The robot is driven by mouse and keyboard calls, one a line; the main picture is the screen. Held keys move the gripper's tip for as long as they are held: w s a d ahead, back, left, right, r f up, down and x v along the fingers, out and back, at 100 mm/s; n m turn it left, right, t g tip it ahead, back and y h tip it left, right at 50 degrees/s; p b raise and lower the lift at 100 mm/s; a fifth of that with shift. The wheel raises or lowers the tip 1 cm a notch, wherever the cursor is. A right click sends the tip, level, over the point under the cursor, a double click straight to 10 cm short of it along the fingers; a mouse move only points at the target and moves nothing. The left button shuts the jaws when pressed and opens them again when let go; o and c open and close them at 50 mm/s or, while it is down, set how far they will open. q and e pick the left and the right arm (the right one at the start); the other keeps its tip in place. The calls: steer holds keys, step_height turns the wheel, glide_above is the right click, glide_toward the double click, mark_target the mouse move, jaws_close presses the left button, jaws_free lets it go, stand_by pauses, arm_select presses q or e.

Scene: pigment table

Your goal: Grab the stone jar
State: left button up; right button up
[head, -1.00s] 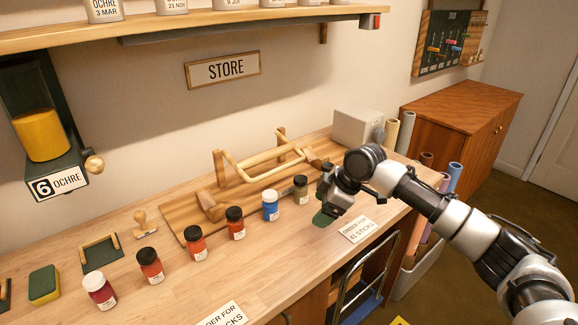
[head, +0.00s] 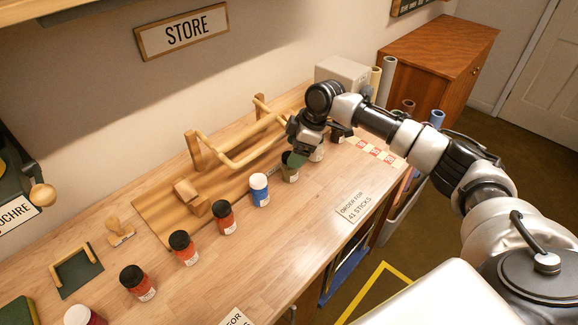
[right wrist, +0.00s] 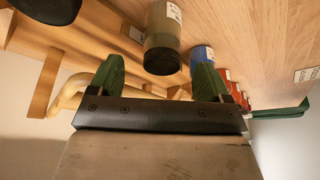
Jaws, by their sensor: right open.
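My right gripper (head: 297,156) is open and empty, its green fingertips close to an olive jar (head: 290,174) at the right of the jar row. In the right wrist view, my right gripper (right wrist: 157,78) has its fingers apart. The olive-tan jar (right wrist: 163,32) with a black lid stands just beyond them; I cannot tell whether they touch. A pale jar (head: 318,154) that looks stone-coloured stands right of the olive one, partly hidden by the gripper. A dark round lid (right wrist: 45,8) shows at the wrist view's upper left. My left gripper is not in view.
A blue jar (head: 260,190) stands left of the olive one, followed by several orange and red jars. A wooden rack (head: 205,160) lies behind the row. A grey box (head: 340,72) stands at the back. The bench front near the order card (head: 355,207) is clear.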

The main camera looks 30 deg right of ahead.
steer(key=shift+p+x, duration=0.65)
steer(key=shift+x, duration=1.75)
steer(key=shift+s+d, duration=0.1)
steer(key=shift+s, duration=0.05)
steer(key=c, duration=1)
